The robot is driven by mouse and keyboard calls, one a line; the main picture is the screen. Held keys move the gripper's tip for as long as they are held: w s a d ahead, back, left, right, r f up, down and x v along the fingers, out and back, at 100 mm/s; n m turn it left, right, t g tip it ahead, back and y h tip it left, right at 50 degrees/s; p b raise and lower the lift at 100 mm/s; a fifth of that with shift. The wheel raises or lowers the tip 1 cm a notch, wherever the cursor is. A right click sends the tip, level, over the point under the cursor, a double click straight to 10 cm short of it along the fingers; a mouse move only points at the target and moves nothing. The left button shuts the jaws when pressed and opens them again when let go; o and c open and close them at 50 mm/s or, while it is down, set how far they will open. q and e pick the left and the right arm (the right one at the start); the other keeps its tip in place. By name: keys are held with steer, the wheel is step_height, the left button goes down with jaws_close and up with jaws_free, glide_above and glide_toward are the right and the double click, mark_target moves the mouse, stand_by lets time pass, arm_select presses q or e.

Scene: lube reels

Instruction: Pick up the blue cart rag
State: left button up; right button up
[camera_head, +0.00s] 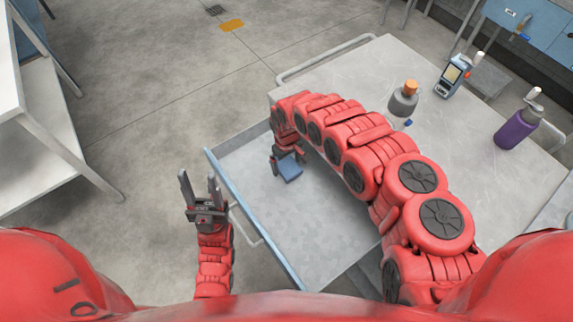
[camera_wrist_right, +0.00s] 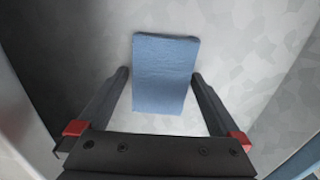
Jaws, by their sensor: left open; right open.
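The blue cart rag (camera_head: 290,169) is a small folded rectangle lying in the open drawer (camera_head: 318,222) of the cart. It shows whole in the right wrist view (camera_wrist_right: 166,72), flat on the drawer floor. My right gripper (camera_head: 287,164) reaches down into the drawer at the rag. In the right wrist view its two fingers (camera_wrist_right: 160,85) are spread wide, one on each side of the rag's near part, with nothing held. I cannot tell how far above the rag they are. My left gripper (camera_head: 200,182) is open and empty, pointing up outside the drawer to its left.
The cart top (camera_head: 455,122) holds a grey bottle with an orange cap (camera_head: 404,98), a handheld meter (camera_head: 453,76) and a purple bottle (camera_head: 516,129). The drawer's blue front edge (camera_head: 250,215) stands left of the rag. A white shelf unit (camera_head: 48,150) is at far left, with clear floor between.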

steer(key=c, duration=1.2)
steer(key=shift+o, duration=0.2)
